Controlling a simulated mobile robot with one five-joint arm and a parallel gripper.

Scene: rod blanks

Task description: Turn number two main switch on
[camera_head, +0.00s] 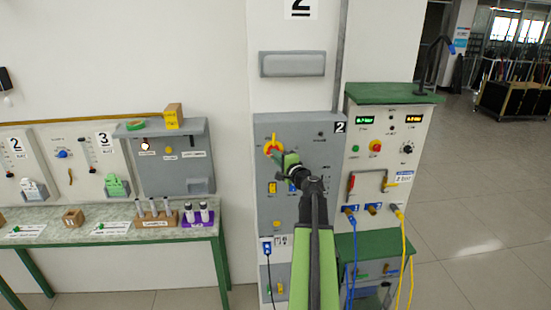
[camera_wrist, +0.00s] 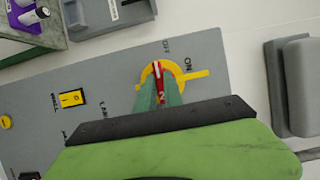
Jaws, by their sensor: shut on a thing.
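The number two panel (camera_head: 325,200) is a grey board on the wall pillar, with a black "2" tag (camera_head: 340,127) at its top right corner. Its main switch is a red handle on a yellow disc (camera_head: 273,146) at the upper left. In the wrist view the red handle (camera_wrist: 157,72) sits between my green fingers, its visible end toward the OFF lettering (camera_wrist: 166,46). The ON lettering (camera_wrist: 187,65) is to the right. My gripper (camera_head: 281,154) is shut on the handle, also in the wrist view (camera_wrist: 160,92). The fingers hide part of handle and disc.
A yellow rocker switch (camera_wrist: 72,98) is lower on the panel. A grey box (camera_head: 292,64) is above it. A green-topped machine (camera_head: 395,94) with blue and yellow cables stands close on the right. A bench (camera_head: 110,228) with vials stands left. Open floor lies far right.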

